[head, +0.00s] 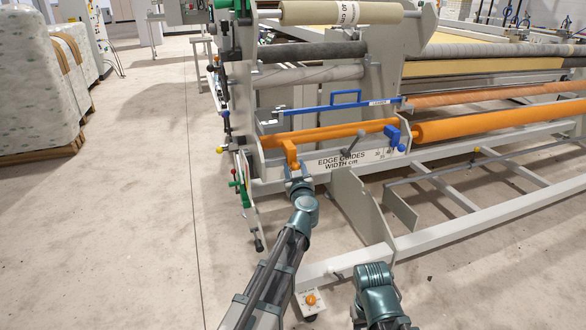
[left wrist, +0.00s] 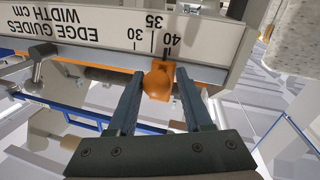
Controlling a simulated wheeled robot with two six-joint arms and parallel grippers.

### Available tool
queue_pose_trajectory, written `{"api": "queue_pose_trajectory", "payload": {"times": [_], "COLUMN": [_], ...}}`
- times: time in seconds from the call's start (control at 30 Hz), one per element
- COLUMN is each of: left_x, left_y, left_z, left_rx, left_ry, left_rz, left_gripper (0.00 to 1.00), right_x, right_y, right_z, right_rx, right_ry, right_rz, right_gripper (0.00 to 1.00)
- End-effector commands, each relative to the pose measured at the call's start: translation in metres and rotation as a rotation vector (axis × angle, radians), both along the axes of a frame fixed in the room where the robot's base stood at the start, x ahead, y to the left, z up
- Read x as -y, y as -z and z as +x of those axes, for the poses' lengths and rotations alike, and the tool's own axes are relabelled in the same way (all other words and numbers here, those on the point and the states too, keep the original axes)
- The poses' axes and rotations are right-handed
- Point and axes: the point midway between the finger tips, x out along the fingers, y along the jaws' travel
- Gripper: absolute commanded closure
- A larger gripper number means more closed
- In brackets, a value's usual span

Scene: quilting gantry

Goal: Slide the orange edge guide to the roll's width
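The orange edge guide (head: 291,150) hangs at the left end of the orange bar in the head view. Its rounded orange knob (left wrist: 158,80) also shows in the left wrist view, in front of a white scale plate (left wrist: 80,30). That view is upside down. A dark pointer above the knob lies near the 40 mark. My left gripper (left wrist: 161,98) is open, one finger on each side of the knob, with small gaps visible. My right gripper's fingers do not show.
A blue guide (head: 397,138) sits near the bar's right end. A grey clamp handle (head: 353,146) stands by the scale.

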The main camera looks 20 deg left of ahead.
Motion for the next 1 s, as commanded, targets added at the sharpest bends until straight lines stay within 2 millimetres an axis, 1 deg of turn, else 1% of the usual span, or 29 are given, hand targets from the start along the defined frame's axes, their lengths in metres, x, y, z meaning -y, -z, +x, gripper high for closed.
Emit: {"api": "queue_pose_trajectory", "payload": {"times": [0.03,0.1,0.37,0.47,0.57,0.8,1.0], "left_x": [0.001,0.001,0.0,0.002,0.007,0.027,0.042], "left_y": [0.0,0.0,0.0,0.0,0.0,0.0,0.0], "left_z": [-0.001,0.0,-0.001,-0.006,-0.02,-0.07,-0.104], "left_rx": [0.0,0.001,-0.001,-0.001,0.0,0.0,0.0], "left_ry": [0.002,0.001,-0.001,-0.001,0.001,0.001,0.002], "left_rz": [-0.001,-0.001,0.001,0.001,0.001,0.001,0.001], "left_gripper": [0.4,0.31,0.31,0.31,0.31,0.31,0.31], "right_x": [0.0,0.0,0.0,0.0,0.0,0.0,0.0], "right_y": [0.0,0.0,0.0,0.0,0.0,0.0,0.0], "right_z": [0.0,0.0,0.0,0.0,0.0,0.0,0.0], "right_rx": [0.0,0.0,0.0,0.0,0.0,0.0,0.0], "right_ry": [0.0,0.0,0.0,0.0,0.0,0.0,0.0], "right_rz": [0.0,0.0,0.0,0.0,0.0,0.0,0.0], "right_gripper": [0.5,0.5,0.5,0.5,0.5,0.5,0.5]}}
